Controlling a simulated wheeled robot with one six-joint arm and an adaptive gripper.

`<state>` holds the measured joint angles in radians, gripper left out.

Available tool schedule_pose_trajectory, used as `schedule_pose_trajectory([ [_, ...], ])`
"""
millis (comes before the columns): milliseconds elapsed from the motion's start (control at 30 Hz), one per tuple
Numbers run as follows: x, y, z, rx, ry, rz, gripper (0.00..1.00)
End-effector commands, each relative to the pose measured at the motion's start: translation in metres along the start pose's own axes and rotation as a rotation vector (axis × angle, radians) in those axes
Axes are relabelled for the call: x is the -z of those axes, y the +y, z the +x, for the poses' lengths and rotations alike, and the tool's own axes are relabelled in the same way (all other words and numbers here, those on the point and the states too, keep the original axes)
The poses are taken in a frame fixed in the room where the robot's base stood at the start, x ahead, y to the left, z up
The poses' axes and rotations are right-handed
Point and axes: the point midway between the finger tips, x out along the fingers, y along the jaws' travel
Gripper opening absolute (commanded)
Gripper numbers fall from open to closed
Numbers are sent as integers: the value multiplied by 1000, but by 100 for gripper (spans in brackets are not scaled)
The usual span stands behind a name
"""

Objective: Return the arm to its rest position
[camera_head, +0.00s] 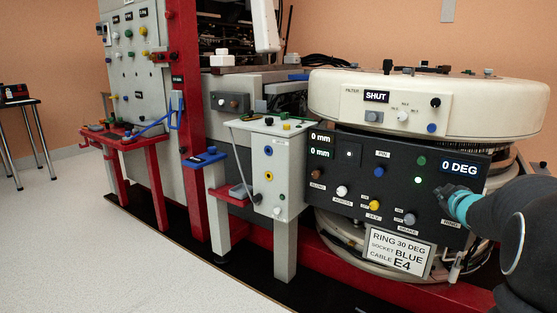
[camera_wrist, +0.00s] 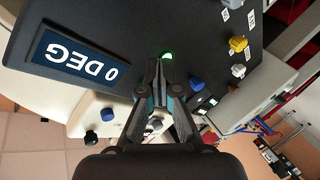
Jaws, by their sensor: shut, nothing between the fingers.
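My arm comes in from the right edge of the head view, stretched out in front of a dark control panel (camera_head: 345,185). My gripper (camera_head: 450,195) is at the panel's right side, just below the "0 DEG" display (camera_head: 460,167). In the wrist view my gripper (camera_wrist: 158,68) has its fingers together with nothing between them. The fingertips point at the panel, close to a lit green lamp (camera_wrist: 167,56). I cannot tell whether they touch the panel. The gripper hides part of the panel behind it.
A round cream housing marked "SHUT" (camera_head: 470,105) overhangs the panel. A sign reading "RING 30 DEG, SOCKET BLUE, CABLE E4" (camera_head: 397,252) hangs below it. A grey pedestal (camera_head: 285,175) and a red post (camera_head: 186,70) stand to the left. Open floor (camera_head: 70,240) lies at the far left.

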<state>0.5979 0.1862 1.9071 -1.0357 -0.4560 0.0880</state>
Motion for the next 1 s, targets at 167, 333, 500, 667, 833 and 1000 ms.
schedule_pose_trajectory([
  [167,-57,-11,-39,-55,-316,170,0],
  [333,-70,-50,-104,-38,-575,338,0],
  [500,-54,-111,-186,55,-782,497,0],
  [667,-26,-169,-260,184,-900,605,0],
  [833,10,-217,-328,326,-936,669,0],
  [1000,45,-241,-373,420,-858,682,0],
])
